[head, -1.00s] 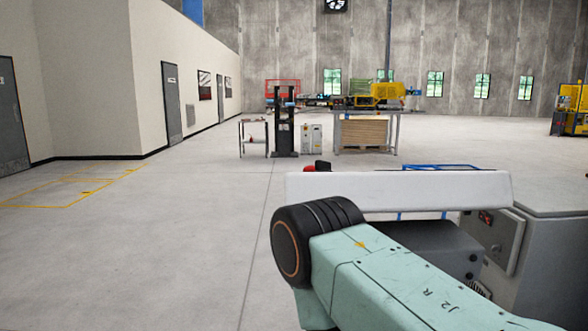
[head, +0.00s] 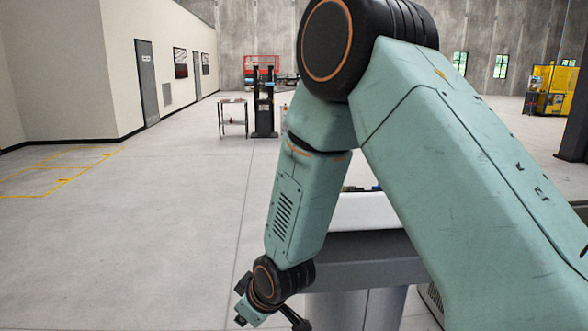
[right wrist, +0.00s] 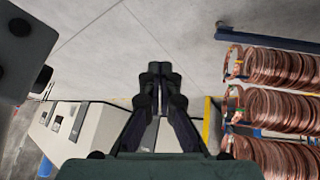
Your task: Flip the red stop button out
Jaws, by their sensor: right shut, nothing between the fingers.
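I cannot make out the red stop button in either current view; my raised right arm covers much of the machine in the head view. The machine's pale top (head: 365,210) and grey side (head: 375,258) show behind my arm. My right gripper (right wrist: 160,78) is shut and empty in the right wrist view, its fingertips together over bare floor. In the head view, my right forearm hangs down in front of the machine, with the wrist at the bottom edge. My left gripper is out of view.
Several copper coils (right wrist: 285,105) hang in stacked rows at the right of the right wrist view. A pale cabinet (right wrist: 88,122) with small panels lies left of the gripper. Open floor (head: 130,230) fills the head view's left. A small table (head: 232,112) stands far back.

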